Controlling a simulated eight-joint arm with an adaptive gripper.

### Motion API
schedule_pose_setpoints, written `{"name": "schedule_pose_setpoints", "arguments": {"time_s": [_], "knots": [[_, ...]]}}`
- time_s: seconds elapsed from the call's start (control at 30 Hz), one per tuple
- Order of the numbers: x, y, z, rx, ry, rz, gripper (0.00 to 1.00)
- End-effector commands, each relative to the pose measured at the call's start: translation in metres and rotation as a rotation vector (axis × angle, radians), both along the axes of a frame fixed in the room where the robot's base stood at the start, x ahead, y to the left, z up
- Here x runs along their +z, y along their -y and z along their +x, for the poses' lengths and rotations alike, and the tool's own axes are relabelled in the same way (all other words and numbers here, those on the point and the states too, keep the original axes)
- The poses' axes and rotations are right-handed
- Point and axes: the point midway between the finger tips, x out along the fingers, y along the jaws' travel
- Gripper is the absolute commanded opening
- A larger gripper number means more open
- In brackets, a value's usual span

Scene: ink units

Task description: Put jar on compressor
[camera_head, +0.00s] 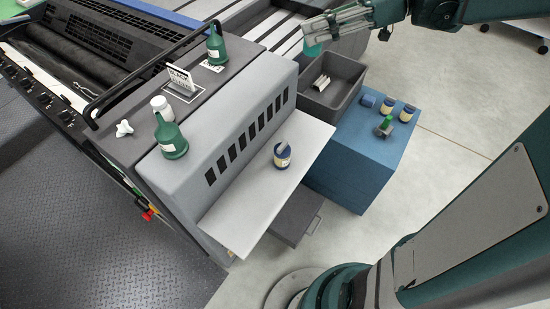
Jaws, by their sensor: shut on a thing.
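My gripper (316,32) is at the top, above and behind the dark grey bin. It is shut on a small teal thing (312,50), largely covered by the fingers, so I cannot tell what it is. A jar (282,160) with a dark blue and cream label stands on the pale shelf, with a light tool-like piece at its top. Two similar jars stand on the blue cabinet, one on the left (387,107) and one on the right (408,113). I cannot tell for sure which unit is the compressor; a grey slotted housing (205,120) stands behind the shelf.
The dark grey bin (345,92) holds pale pieces. The blue cabinet (352,165) also bears a blue block (368,100) and a green item (385,126). Green bottles (172,140) (216,50), a white jar (160,107) and a sign (181,82) stand on the machine top. The pale shelf (240,205) has bare room.

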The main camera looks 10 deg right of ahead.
Motion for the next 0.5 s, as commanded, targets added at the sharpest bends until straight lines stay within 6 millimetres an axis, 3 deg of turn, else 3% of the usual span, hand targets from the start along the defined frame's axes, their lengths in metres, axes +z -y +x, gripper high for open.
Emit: {"name": "schedule_pose_setpoints", "arguments": {"time_s": [0.03,0.5], "knots": [[0.003,0.002,-0.002,0.012,0.000,0.000,0.07],[-0.044,0.001,-0.001,0.008,-0.003,0.001,0.07]]}}
